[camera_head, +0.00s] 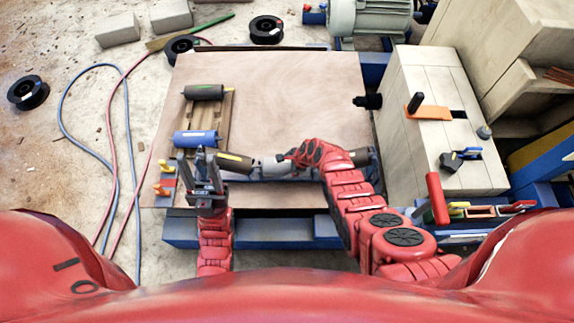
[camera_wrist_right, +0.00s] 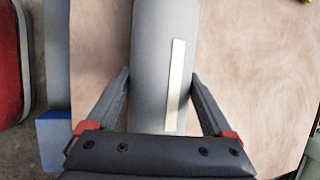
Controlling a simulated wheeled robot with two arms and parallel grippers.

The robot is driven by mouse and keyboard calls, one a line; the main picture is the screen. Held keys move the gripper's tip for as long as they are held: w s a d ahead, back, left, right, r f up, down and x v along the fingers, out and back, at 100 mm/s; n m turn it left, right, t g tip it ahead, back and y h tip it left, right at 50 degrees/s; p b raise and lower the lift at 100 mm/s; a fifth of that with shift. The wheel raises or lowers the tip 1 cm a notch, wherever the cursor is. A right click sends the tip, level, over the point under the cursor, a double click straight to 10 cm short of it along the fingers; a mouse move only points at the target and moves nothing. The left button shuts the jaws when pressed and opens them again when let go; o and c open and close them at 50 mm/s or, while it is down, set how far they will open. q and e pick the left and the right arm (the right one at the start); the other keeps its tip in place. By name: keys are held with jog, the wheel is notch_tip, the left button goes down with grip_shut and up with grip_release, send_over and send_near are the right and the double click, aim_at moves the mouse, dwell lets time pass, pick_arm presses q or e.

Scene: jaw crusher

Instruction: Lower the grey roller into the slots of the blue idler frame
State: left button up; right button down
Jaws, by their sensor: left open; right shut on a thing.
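The grey roller (camera_head: 270,167) lies between two dark rollers in the head view. In the right wrist view the grey roller (camera_wrist_right: 163,65) runs between the fingers, with a pale strip along it. My right gripper (camera_head: 287,160) is shut on it; the wrist view also shows this gripper (camera_wrist_right: 161,80). The blue idler frame (camera_head: 374,166) is partly hidden by my right arm and the rollers; whether the roller's ends sit in its slots cannot be told. My left gripper (camera_head: 197,158) is open and empty, left of the frame, near the left dark roller (camera_head: 235,162).
A wooden pallet (camera_head: 222,118) carries a dark roller (camera_head: 204,92) and a blue roller (camera_head: 196,138). The wooden board (camera_head: 290,90) is clear behind the frame. A pale block with tools (camera_head: 430,125) stands right.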

jog(key=shift+w+f+b, duration=0.15)
jog(key=shift+f+b, duration=0.55)
jog(key=shift+f, duration=0.15)
grip_release()
jog(key=shift+r, duration=0.1)
jog(key=shift+s+d+r+p, duration=0.1)
jog(key=shift+s+r+p, duration=0.15)
jog(key=shift+p, duration=0.15)
jog(key=p+v, duration=0.2)
jog(key=v, duration=0.3)
jog(key=shift+d+r, duration=0.1)
jog(key=p+v, duration=0.1)
jog(key=v, duration=1)
jog(key=shift+r, duration=0.25)
